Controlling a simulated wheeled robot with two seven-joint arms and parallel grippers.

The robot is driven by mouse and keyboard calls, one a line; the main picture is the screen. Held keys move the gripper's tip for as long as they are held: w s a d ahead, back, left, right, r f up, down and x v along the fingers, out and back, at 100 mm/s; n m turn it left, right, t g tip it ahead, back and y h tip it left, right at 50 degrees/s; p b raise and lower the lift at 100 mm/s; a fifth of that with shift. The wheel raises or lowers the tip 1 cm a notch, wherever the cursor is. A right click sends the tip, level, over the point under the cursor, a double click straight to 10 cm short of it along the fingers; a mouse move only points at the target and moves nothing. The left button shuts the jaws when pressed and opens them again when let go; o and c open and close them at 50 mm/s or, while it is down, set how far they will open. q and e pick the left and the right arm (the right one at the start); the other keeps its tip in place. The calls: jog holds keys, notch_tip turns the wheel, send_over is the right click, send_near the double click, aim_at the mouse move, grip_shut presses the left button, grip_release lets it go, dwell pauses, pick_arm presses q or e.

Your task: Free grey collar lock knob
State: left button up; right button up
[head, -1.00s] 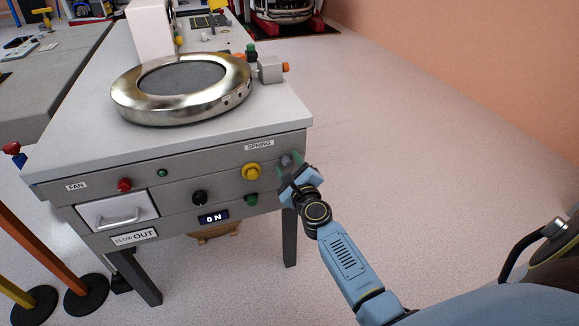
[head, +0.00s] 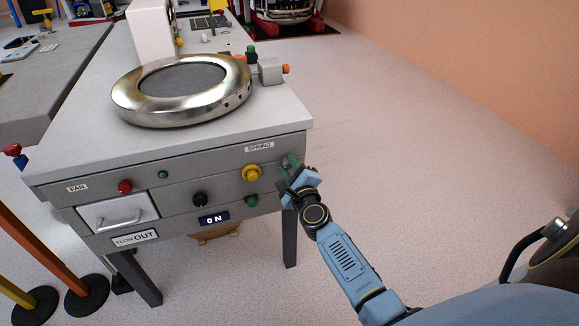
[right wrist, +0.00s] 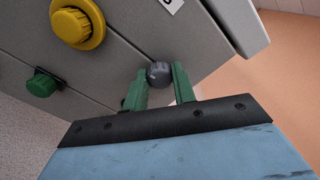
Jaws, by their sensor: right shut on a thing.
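The grey collar lock knob (right wrist: 158,74) is a small round dark-grey knob on the front panel of the grey bench, near its right end. In the right wrist view it sits between the green fingers of my right gripper (right wrist: 159,84). In the head view my right gripper (head: 289,168) reaches the panel below and right of the SPRING label and largely covers the knob. The gripper is shut on the knob, which is still at the panel. My left gripper is not in view.
Further left are a black knob (head: 200,198), a red knob (head: 124,186) and a drawer (head: 118,211). A metal ring (head: 130,104) lies on the bench top. The floor to the right is clear.

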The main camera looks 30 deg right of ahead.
jog(key=shift+n, duration=0.9)
jog(key=n+p, duration=0.3)
jog(key=n, duration=0.3)
jog(key=n+p, duration=0.2)
jog(key=n, duration=0.3)
jog(key=shift+n+p, duration=0.3)
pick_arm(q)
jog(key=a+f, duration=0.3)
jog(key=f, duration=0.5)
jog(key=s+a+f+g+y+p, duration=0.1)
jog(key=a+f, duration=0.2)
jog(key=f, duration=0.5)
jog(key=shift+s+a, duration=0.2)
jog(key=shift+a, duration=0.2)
pick_arm(e)
jog(key=shift+n, duration=1.3)
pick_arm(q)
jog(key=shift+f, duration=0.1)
pick_arm(e)
jog(key=o, duration=1)
